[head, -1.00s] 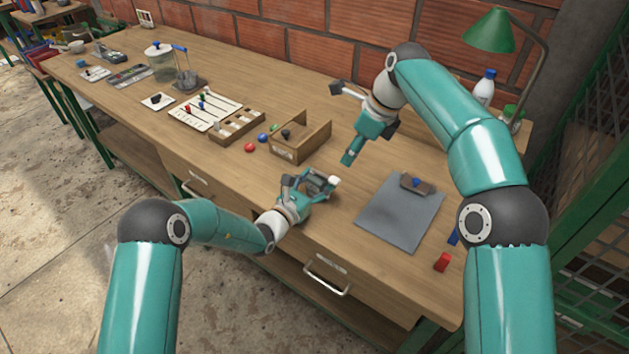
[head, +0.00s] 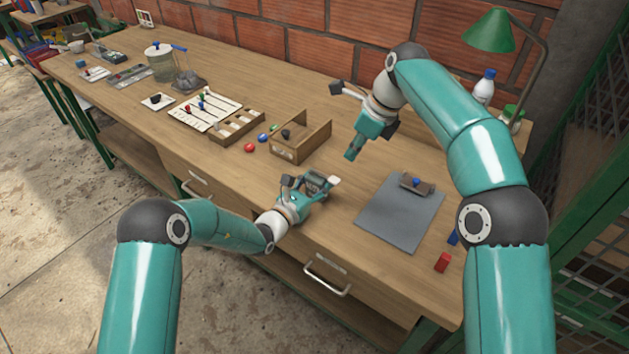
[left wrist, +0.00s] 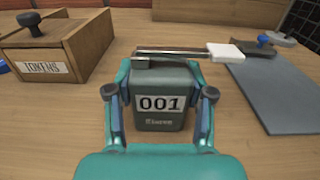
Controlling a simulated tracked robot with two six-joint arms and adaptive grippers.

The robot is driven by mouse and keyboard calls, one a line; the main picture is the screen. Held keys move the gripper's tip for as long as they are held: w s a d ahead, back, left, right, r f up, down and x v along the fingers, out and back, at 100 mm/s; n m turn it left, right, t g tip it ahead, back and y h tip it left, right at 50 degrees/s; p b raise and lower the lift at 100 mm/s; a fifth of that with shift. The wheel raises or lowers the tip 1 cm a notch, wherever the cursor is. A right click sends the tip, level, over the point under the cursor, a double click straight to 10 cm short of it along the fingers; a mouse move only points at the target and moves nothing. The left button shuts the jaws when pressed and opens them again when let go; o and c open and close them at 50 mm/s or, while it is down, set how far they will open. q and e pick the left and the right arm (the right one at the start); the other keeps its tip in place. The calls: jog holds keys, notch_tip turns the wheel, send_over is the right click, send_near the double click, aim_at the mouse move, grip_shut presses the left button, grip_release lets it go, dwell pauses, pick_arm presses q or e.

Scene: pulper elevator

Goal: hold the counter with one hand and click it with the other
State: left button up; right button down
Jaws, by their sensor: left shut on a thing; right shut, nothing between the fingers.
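The counter (left wrist: 160,103) is a small dark grey-green box with a display reading 001. It stands on the bench, and a metal lever runs to the right from its top, ending in a white tab (left wrist: 226,52). In the head view the counter (head: 316,180) is near the bench's front edge. My left gripper (head: 308,189) is shut on it, with a finger on each side in the left wrist view (left wrist: 160,95). My right gripper (head: 353,153) is shut and empty, pointing down above the bench, behind and to the right of the counter and apart from it.
A wooden tokens box (head: 295,150) stands behind the counter, with small balls (head: 249,147) to its left. A green lamp (head: 489,32) stands at the back right.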

dwell(0.8)
jog(key=r+n+t+y, duration=0.1)
jog(key=r+n+t, duration=0.1)
jog(key=n+t, duration=0.25)
send_over(321, 174)
jog(key=shift+w+a+f+m+t, duration=0.1)
jog(key=shift+a+m+t, duration=0.1)
jog(key=shift+m+t, duration=0.15)
jog(key=shift+d+f, duration=0.2)
jog(key=shift+f, duration=4.25)
